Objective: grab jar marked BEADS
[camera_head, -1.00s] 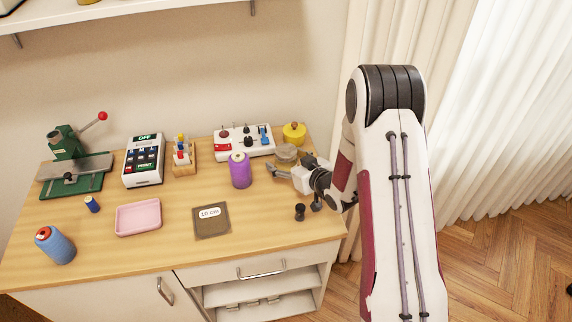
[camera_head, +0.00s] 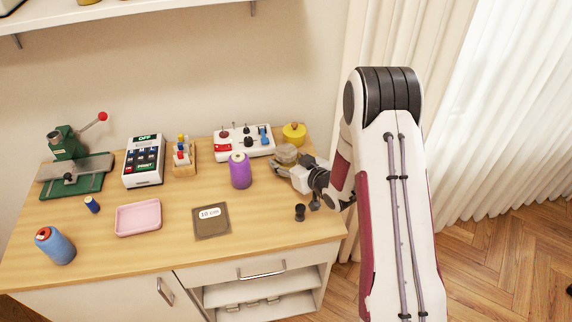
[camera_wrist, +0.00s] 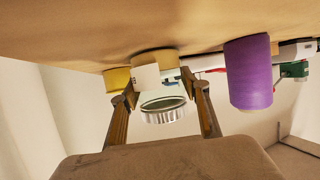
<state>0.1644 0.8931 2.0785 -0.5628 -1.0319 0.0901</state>
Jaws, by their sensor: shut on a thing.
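A clear jar (camera_head: 286,152) with a greyish lid stands near the back right of the workbench, in front of a yellow tin. In the wrist view the jar (camera_wrist: 163,92) is between my two fingers, with its silvery rim and a pale blank-looking label patch; I cannot read any word on it. My gripper (camera_head: 288,167) is shut on the jar, one finger on each side. It also shows in the wrist view (camera_wrist: 161,92). The jar appears to be still on the bench top.
A purple thread spool (camera_head: 240,171) stands close left of the jar. The yellow tin (camera_head: 294,134) and a white switch panel (camera_head: 244,142) are behind. A small black spool (camera_head: 300,212) is in front. A dark "10 cm" square (camera_head: 211,221) and pink tray (camera_head: 138,218) lie left.

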